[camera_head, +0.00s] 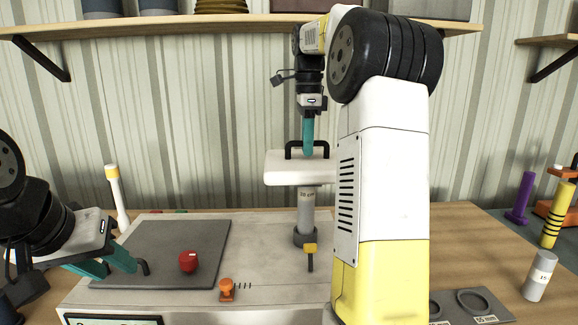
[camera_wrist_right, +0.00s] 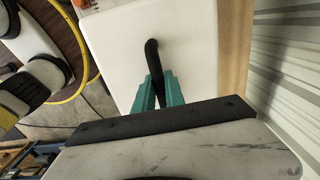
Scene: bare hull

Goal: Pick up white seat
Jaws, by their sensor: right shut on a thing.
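The white seat (camera_head: 290,170) is a flat block with a black handle on top, and it sits at the top of a grey post (camera_head: 306,205) in the head view. My right gripper (camera_head: 308,152) comes down from above with its teal fingers on the handle. In the right wrist view the teal fingers (camera_wrist_right: 160,92) are shut on the black handle (camera_wrist_right: 157,65), with the white seat (camera_wrist_right: 120,50) beneath. My left gripper (camera_head: 128,262) is low at the left, its teal fingers by a small black handle on the grey plate. Whether it is open or shut is unclear.
The grey plate (camera_head: 150,245) carries a red knob (camera_head: 188,261). An orange knob (camera_head: 226,289) and a yellow-topped lever (camera_head: 310,251) are in front. A white post with a yellow top (camera_head: 116,195) stands at left. Purple, yellow and grey cylinders (camera_head: 540,275) stand at right. A shelf (camera_head: 230,25) runs above.

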